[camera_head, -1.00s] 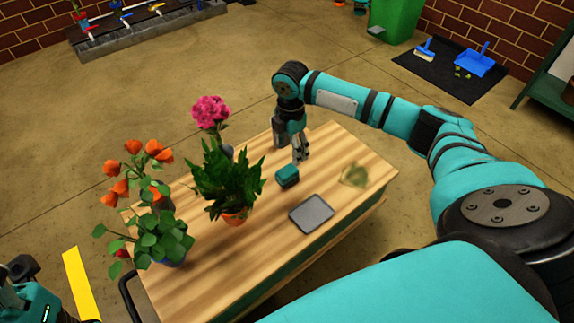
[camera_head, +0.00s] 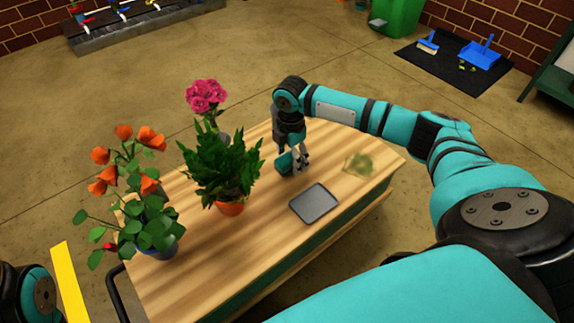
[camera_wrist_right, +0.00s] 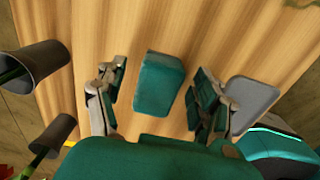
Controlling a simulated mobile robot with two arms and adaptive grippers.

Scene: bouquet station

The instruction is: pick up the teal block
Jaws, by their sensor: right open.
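The teal block (camera_head: 284,164) sits on the wooden table top (camera_head: 262,262), partly hidden by my right gripper (camera_head: 300,160) in the head view. In the right wrist view the teal block (camera_wrist_right: 158,84) lies between the two spread fingers of the right gripper (camera_wrist_right: 158,92). There is a gap on both sides of the block, so the gripper is open and around it, not holding it. My left gripper is out of view; only part of that arm shows at the lower left of the head view.
A grey tray (camera_head: 315,204) lies just in front of the block. A greenish patch (camera_head: 359,163) is to its right. Left of the block stand a leafy plant in an orange pot (camera_head: 230,208), pink flowers (camera_head: 205,95) and orange flowers (camera_head: 107,180). The table's front part is clear.

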